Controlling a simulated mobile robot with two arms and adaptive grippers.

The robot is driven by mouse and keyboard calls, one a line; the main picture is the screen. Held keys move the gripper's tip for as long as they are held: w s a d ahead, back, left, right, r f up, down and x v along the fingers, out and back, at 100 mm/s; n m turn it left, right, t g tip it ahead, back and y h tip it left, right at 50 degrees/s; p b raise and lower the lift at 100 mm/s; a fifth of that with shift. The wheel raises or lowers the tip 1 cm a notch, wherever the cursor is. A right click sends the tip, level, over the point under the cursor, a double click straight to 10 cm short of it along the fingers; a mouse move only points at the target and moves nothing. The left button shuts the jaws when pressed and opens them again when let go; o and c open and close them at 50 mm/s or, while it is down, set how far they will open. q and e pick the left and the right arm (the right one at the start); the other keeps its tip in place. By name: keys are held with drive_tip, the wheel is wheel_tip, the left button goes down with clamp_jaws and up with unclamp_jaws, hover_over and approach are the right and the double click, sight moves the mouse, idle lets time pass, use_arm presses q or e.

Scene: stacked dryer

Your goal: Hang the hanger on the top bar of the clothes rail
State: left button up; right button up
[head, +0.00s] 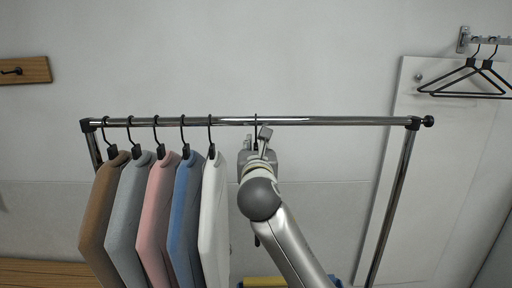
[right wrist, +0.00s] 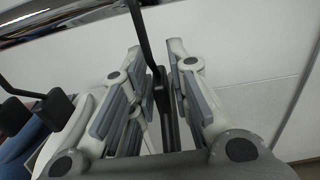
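The clothes rail's chrome top bar (head: 340,121) runs across the head view. The black hanger's hook (head: 256,117) rises at the bar, right of the hung clothes, with its tip just above it. In the right wrist view the hanger's dark neck (right wrist: 161,90) stands between my finger pads, and its hook runs up out of the picture near the bar (right wrist: 70,18). My right gripper (head: 257,138) is just below the bar; its fingers (right wrist: 155,55) stand apart on either side of the neck, with gaps showing. The hanger's lower part is mostly hidden behind my arm. My left gripper is not in view.
Several garments, including a white one (head: 214,215) closest to my gripper, hang on the left of the bar. The bar is free to the right. A wall rack (head: 486,41) with black hangers is at far right. Yellow (head: 264,282) and blue things show at the bottom edge.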

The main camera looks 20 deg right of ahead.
drive_tip(key=shift+o, duration=1.1)
